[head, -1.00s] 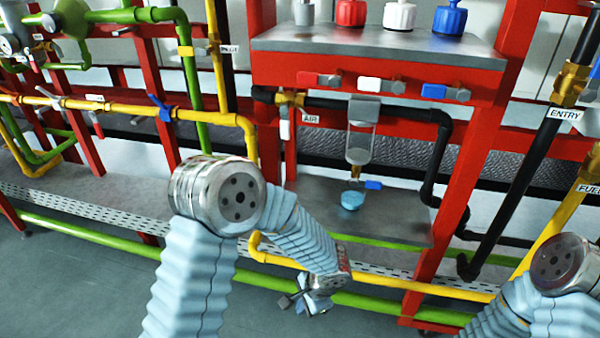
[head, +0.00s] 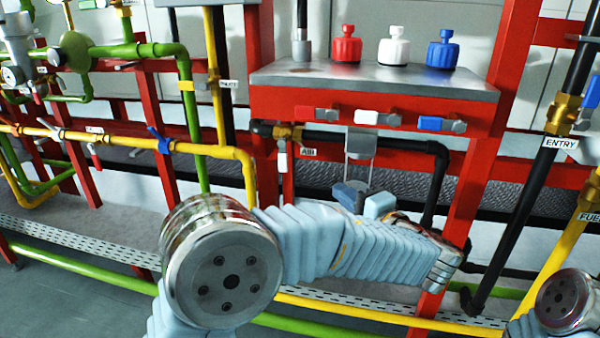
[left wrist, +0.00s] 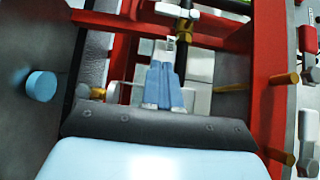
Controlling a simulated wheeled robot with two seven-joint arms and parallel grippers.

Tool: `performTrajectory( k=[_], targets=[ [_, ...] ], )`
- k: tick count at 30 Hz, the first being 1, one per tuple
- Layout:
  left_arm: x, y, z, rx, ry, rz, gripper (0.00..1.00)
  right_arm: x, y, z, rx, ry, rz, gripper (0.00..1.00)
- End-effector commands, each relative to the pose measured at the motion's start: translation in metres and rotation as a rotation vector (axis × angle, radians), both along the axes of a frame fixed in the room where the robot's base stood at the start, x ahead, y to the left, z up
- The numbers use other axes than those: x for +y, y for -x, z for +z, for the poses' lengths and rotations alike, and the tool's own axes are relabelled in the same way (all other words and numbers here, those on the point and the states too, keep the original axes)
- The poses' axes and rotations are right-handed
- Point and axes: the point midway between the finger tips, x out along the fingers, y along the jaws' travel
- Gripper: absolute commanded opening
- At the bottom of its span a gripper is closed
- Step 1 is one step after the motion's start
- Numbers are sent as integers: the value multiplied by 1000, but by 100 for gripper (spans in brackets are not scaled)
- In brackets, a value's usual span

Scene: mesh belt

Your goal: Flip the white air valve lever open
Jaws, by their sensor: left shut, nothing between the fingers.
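The white air valve lever (head: 282,160) hangs straight down from a brass valve (head: 288,132), left of the AIR label (head: 308,153) in the head view. My left gripper (head: 345,192) is right of and below the lever, apart from it. Its fingers are shut and empty. In the left wrist view the shut fingers (left wrist: 165,85) point up the picture towards a small label (left wrist: 170,43) and a brass fitting with a white piece (left wrist: 178,12); I cannot tell for sure that this is the lever. My right gripper is out of view.
A black pipe (head: 405,144) runs right from the valve. Red, white and blue levers line the red panel (head: 465,110) above. Red posts (head: 468,190) and a yellow pipe (head: 245,165) stand nearby.

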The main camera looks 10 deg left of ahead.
Motion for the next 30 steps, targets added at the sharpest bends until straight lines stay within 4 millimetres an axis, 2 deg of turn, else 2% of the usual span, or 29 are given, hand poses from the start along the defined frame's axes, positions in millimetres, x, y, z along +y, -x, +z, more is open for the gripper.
performTrajectory(
  k=[4,8,19,24,30],
  targets=[
    [6,-5,0,1,0,1,0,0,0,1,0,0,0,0],
    [20,-18,0,3,0,4,0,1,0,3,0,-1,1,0],
    [74,-73,0,4,-1,3,0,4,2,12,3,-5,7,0],
    [99,-71,0,3,0,2,0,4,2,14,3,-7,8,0],
    [110,-71,-1,4,0,0,0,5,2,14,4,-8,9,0]
  ],
)
